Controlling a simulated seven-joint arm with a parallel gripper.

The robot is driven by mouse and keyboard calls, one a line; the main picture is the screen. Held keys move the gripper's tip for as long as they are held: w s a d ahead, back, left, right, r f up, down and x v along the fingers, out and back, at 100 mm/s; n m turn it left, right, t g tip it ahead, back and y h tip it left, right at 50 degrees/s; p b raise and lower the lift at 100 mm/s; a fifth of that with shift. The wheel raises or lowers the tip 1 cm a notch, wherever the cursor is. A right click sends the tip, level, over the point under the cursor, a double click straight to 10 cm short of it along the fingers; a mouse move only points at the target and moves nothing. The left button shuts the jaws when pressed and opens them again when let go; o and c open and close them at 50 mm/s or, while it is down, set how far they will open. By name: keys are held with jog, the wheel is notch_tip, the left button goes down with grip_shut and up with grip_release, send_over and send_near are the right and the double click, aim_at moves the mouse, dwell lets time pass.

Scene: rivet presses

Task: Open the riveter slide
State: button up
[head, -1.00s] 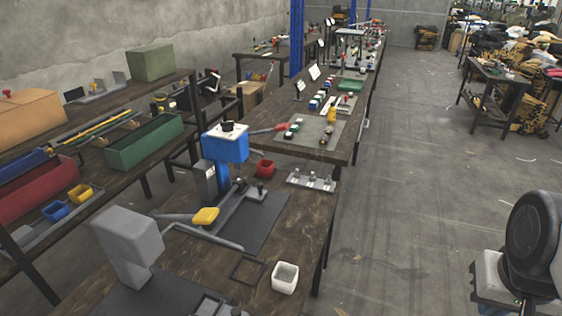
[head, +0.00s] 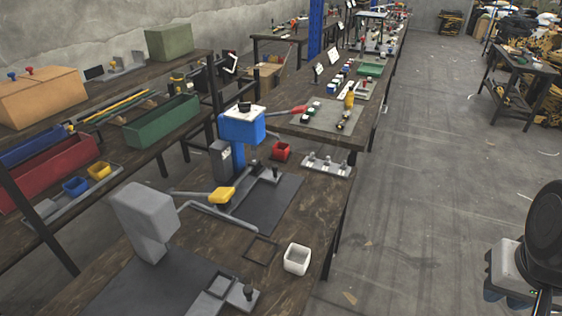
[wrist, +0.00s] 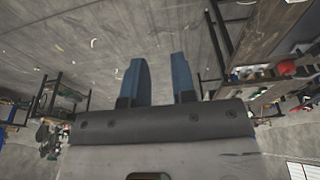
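A blue-headed rivet press (head: 242,127) with a red lever stands on the dark workbench. Its slide (head: 262,187) is a grey rail with a small black knob (head: 275,171). A grey press (head: 146,215) with a long grey, yellow-ended handle (head: 221,195) stands nearer, with a low fixture and black knob (head: 248,291) at its base. I cannot tell from the frames whether either slide is open. My gripper (wrist: 158,60) shows in the wrist view with two blue fingers apart and nothing between them. It is away from both presses.
A white cup (head: 297,259) and a red bin (head: 281,150) stand on the bench. A grey rack (head: 326,166) lies near its right edge. A shelf with a green bin (head: 162,123) is at left. The concrete floor (head: 430,170) is open at right.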

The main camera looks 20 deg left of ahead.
jog(key=shift+o, duration=1.2)
jog(key=shift+w+a+r, duration=0.1)
jog(key=shift+w+r, duration=0.05)
jog(key=shift+w, duration=0.15)
jog(key=shift+o, duration=1.1)
jog(key=w+a+r+n, duration=0.2)
jog(key=w+a, duration=0.2)
jog(key=w, duration=0.4)
jog(key=w+a+r+n, duration=0.2)
jog(key=w+a+r, duration=0.1)
jog(key=w, duration=0.5)
jog(key=shift+a+g, duration=0.3)
jog(key=shift+a, duration=0.25)
jog(key=n+g, duration=0.2)
jog(key=n, duration=0.9)
send_over(275, 166)
notch_tip(275, 166, down, 16)
jog(key=r, duration=0.1)
jog(key=shift+w+f, duration=0.1)
jog(key=shift+f, duration=0.15)
jog(key=shift+f, duration=0.1)
notch_tip(275, 166, down, 15)
jog(key=shift+f, duration=0.15)
